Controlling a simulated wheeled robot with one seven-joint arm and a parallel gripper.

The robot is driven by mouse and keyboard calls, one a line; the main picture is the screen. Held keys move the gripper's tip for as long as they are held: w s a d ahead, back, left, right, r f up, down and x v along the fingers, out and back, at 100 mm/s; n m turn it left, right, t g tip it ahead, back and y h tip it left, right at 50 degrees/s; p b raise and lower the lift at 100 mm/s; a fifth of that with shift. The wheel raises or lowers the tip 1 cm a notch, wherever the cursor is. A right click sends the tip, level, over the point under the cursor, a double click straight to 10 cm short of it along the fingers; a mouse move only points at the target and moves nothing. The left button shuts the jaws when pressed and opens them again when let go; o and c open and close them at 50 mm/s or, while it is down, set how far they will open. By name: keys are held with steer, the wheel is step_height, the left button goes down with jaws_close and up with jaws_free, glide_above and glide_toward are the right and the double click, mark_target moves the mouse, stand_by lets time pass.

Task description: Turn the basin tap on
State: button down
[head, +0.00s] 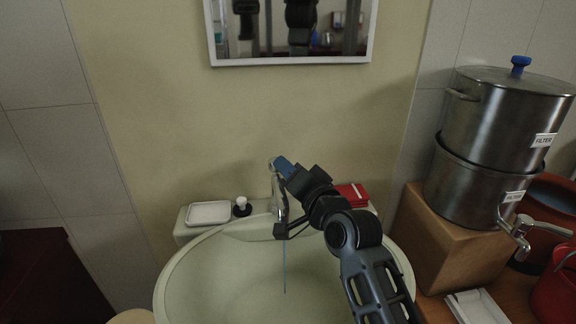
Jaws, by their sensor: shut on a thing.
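The basin tap (277,196) is a chrome spout at the back of the pale green basin (190,265). A blue piece (283,165) at its top looks like the tap's lever. My gripper (292,174) comes in from the lower right and is shut on this blue lever; its fingertips are hard to make out. A dark part sits by the spout's lower end. A thin blue line (285,270), like a stream of water, runs straight down from there into the bowl.
A white soap dish (209,213), a small white-topped black item (242,206) and a red item (352,194) lie on the basin's back ledge. A mirror (290,61) hangs above. Stacked steel pots (480,190) stand on a wooden box (435,240) at right.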

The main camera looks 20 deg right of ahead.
steer(key=c, duration=1)
jaws_free()
steer(key=shift+c, duration=0.2)
steer(key=shift+s, duration=0.1)
steer(key=s+b, duration=0.1)
steer(key=s, duration=0.6)
steer(key=shift+s+d, duration=0.3)
steer(key=shift+d, duration=0.15)
steer(key=shift+c, duration=0.3)
